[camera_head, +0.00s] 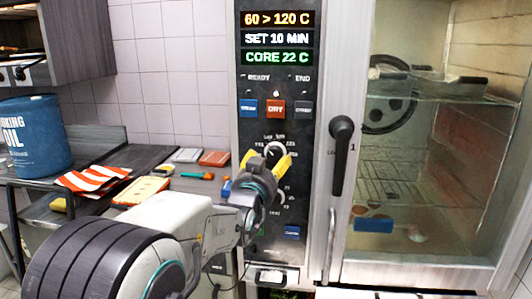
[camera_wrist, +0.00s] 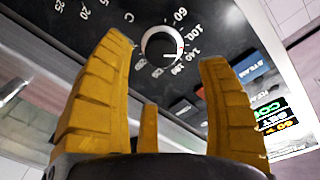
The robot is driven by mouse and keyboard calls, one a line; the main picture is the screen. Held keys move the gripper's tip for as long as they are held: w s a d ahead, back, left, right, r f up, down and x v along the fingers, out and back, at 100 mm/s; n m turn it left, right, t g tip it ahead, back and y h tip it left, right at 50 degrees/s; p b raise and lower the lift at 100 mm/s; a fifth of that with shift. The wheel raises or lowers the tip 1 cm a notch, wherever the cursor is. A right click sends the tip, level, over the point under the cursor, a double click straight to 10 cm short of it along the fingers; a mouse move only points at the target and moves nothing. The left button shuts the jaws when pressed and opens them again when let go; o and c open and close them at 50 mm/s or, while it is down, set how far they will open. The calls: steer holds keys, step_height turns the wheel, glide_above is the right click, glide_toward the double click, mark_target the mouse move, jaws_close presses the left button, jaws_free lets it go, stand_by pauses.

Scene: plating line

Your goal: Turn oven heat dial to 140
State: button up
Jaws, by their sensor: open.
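The wrist view shows the open gripper (camera_wrist: 167,50) with nothing held. Contact with the dial cannot be told.
The oven display (camera_head: 277,38) reads 60 > 120 C, SET 10 MIN, CORE 22 C. Buttons (camera_head: 276,108) lie below it. Lower dials are partly hidden by my arm. The door handle (camera_head: 340,155) stands out to the right. A cluttered counter (camera_head: 150,155) and oil drum (camera_head: 35,140) are left.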

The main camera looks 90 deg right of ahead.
mark_target(274, 155)
steer(key=shift+r+p+x, duration=0.15)
steer(key=shift+p+x, duration=0.55)
steer(key=shift+x, duration=1.1)
steer(key=shift+r+p+x, duration=0.15)
steer(key=shift+p+x, duration=0.55)
steer(key=shift+x, duration=1.05)
steer(key=shift+c, duration=0.2)
steer(key=c, duration=1.2)
